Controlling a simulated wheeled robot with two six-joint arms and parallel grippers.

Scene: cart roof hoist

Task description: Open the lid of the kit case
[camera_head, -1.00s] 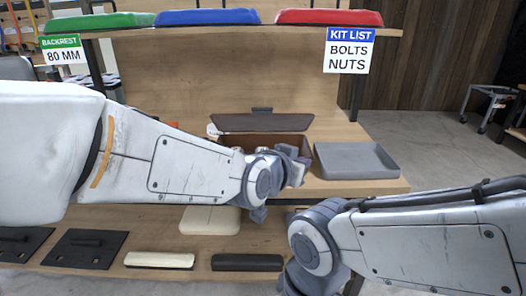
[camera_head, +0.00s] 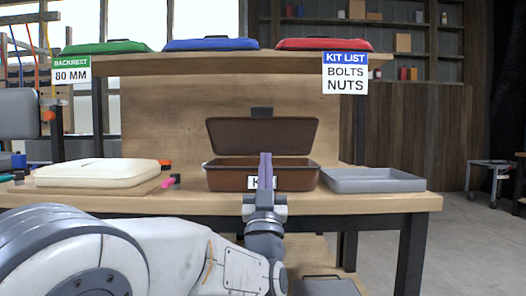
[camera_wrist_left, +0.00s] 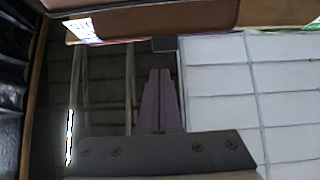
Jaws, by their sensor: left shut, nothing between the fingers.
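The kit case (camera_head: 225,181) is a brown box with a white label, on the workbench. Its lid (camera_head: 262,136) stands raised at the back, leaning away from the box, so the case is open. My left gripper (camera_head: 265,158) points up in front of the case, its fingers closed together and empty, covering part of the label and front wall. In the left wrist view the closed purple fingers (camera_wrist_left: 158,100) show below the brown case (camera_wrist_left: 190,18) and its label. Whether the fingers touch the case is unclear. My right gripper is out of view.
A grey tray (camera_head: 372,187) stands right of the case. A cream pad (camera_head: 100,172) lies on the left of the workbench (camera_head: 400,202). Green (camera_head: 102,47), blue (camera_head: 211,44) and red (camera_head: 322,44) items lie on the shelf above. A kit list sign (camera_head: 345,73) hangs at right.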

